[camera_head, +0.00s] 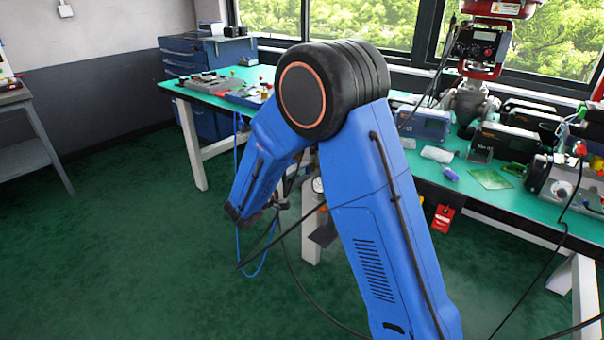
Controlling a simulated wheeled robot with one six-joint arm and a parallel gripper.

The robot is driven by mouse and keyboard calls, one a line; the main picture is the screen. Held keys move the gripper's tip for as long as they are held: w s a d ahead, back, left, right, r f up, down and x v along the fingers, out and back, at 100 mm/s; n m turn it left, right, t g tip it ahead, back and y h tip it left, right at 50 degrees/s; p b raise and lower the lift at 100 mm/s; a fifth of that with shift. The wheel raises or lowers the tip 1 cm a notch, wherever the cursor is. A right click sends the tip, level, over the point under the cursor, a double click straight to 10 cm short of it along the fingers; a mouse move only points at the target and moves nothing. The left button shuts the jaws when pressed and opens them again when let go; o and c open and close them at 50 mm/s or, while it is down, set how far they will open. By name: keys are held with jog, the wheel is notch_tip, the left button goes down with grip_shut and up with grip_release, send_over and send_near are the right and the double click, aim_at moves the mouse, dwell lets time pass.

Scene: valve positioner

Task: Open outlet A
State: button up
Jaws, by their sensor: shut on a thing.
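My blue arm fills the middle of the view and hides much of what is behind it. Its forearm slants down to the left, and the dark end with my gripper (279,197) shows small and partly hidden below the table's front edge. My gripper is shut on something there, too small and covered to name. A small round gauge (318,185) with fittings stands just right of it, partly behind my arm. I cannot pick out outlet A or read any label for it.
A green-topped bench (455,184) with instruments runs along the windows. A red tag (443,218) hangs at its front edge. A blue hose (240,245) and black cables loop near my wrist. A blue cabinet (205,105) stands behind. The green floor at left is clear.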

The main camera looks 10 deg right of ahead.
jog(key=shift+m, duration=0.3)
jog(key=shift+f, duration=0.1)
jog(key=o, duration=0.8)
jog(key=shift+c, duration=0.2)
jog(key=v, duration=1.7)
jog(key=shift+s+a, duration=0.15)
